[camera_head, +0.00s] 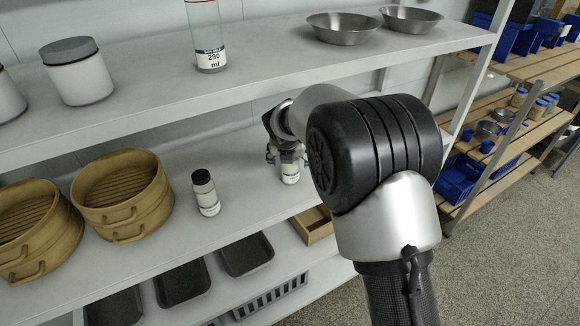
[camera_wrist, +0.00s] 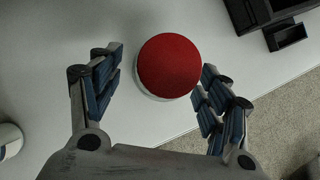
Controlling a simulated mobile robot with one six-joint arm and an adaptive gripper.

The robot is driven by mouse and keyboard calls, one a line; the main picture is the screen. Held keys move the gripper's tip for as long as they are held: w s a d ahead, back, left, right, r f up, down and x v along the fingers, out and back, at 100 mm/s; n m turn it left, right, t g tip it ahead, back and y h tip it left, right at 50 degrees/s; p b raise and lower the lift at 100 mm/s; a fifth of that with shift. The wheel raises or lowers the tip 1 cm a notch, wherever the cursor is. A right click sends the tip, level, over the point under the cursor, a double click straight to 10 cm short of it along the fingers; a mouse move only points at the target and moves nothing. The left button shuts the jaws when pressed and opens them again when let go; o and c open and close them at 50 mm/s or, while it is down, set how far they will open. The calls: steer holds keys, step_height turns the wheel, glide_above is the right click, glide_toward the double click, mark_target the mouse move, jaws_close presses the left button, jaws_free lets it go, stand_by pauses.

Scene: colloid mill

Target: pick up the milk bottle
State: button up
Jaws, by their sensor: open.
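A bottle with a round red cap (camera_wrist: 168,66) stands between the two fingers of my gripper (camera_wrist: 158,78) in the wrist view. The fingers are spread on either side of it; the right finger is very near the cap and the left one is clearly apart. In the head view my gripper (camera_head: 284,150) is over a small pale labelled bottle (camera_head: 290,174) on the middle shelf. Its upper part is hidden by the gripper. The cap hides most of the body in the wrist view, so I cannot read a label there.
A black-capped bottle (camera_head: 205,192) stands left of my gripper on the same shelf (camera_head: 240,180). Bamboo steamers (camera_head: 122,194) are further left. The upper shelf holds a 290 ml bottle (camera_head: 208,40) and metal bowls (camera_head: 343,28). Dark trays (camera_head: 246,254) and a wooden box (camera_head: 314,227) sit lower down.

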steer(key=shift+c, duration=0.5)
steer(key=shift+r, duration=0.1)
steer(key=c, duration=1.2)
